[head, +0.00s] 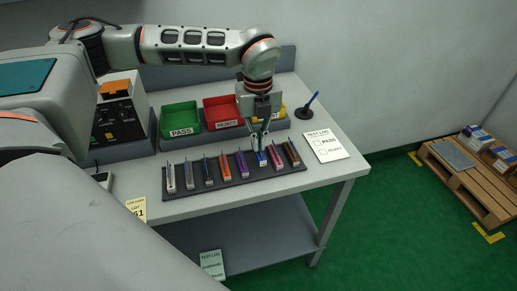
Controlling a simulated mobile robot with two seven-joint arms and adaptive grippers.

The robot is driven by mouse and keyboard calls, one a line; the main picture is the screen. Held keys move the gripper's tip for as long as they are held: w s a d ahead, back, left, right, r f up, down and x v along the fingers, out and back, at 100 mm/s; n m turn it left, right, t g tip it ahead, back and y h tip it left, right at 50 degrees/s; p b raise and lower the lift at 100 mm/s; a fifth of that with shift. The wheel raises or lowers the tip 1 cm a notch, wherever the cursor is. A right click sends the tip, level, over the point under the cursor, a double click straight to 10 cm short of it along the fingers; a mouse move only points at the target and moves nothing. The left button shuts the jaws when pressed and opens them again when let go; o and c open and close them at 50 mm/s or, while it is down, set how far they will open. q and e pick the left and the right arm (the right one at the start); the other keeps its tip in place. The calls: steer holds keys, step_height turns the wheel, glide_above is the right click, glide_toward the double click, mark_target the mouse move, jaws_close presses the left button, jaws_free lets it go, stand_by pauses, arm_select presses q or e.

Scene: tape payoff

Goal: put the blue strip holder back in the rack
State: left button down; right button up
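The dark rack (234,180) lies along the front of the grey table and holds a row of strip holders in several colours. The blue strip holder (262,160) is in line with the others, between a purple holder (242,163) and a magenta one (276,159). My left gripper (261,146) points down right over the blue holder, its fingertips at the holder's upper end. The fingers partly hide that end, and I cannot tell whether they are closed on it. Whether the holder is fully seated is too small to tell. My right gripper is not in view.
Behind the rack stand a green PASS bin (180,119), a red REJECT bin (222,112) and a yellow bin (275,114), partly hidden by my gripper. A test log sheet (325,146) and a pen in a round stand (304,113) are at the right. A black-and-white device (119,118) stands left.

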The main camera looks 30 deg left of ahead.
arm_select(q)
step_height(320, 180, down, 3)
steer(key=shift+f, duration=0.1)
steer(key=shift+f, duration=0.1)
steer(key=c, duration=2.3)
jaws_free()
steer(key=shift+r, duration=0.3)
step_height(320, 180, up, 12)
steer(key=shift+f, duration=0.15)
steer(key=shift+s, duration=0.1)
